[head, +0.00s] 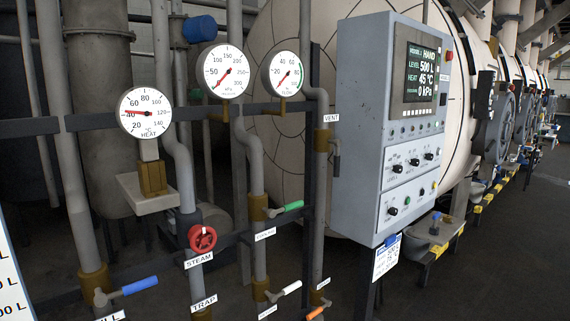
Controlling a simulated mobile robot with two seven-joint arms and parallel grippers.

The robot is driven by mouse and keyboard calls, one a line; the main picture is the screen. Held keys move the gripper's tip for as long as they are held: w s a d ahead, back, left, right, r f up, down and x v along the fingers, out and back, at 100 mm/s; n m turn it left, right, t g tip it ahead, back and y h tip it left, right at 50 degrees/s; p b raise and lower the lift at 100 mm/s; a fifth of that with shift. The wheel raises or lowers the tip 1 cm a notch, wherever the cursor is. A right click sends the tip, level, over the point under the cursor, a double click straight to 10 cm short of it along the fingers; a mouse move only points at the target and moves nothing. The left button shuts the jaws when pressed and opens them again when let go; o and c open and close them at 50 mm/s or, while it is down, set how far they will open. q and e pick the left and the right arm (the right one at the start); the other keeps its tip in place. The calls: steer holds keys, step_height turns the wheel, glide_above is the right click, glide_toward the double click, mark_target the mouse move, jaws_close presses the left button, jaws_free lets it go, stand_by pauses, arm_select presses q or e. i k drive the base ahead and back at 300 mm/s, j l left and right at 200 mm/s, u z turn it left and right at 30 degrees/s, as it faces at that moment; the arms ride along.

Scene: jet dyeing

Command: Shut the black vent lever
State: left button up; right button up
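The vent lever (336,164) is a dark handle beside a brass valve body (321,140) on a grey vertical pipe, just left of the control cabinet. The handle hangs down, roughly parallel to the pipe. A white VENT label (331,118) sits just above it. Neither of my grippers shows in the head view.
The grey control cabinet (362,130) stands close to the right of the lever. Three round gauges (222,72) are to its left. A red STEAM wheel (203,238) and green (290,207), blue (140,285), white (291,288) and orange (315,313) levers sit lower.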

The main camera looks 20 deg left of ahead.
mark_target(337, 142)
steer(key=u, duration=0.45)
steer(key=i+l+u, duration=0.2)
steer(key=i, duration=0.2)
steer(key=i+l+u, duration=0.15)
steer(key=i+l, duration=0.25)
steer(key=i+l+u, duration=0.2)
steer(key=i+l, duration=0.15)
steer(key=i+l+u, duration=0.2)
steer(key=l, duration=0.25)
steer(key=i+l+u, duration=0.2)
steer(key=i+l, duration=0.2)
steer(key=i+l+u, duration=0.15)
steer(key=i+l, duration=0.15)
steer(key=l, duration=0.3)
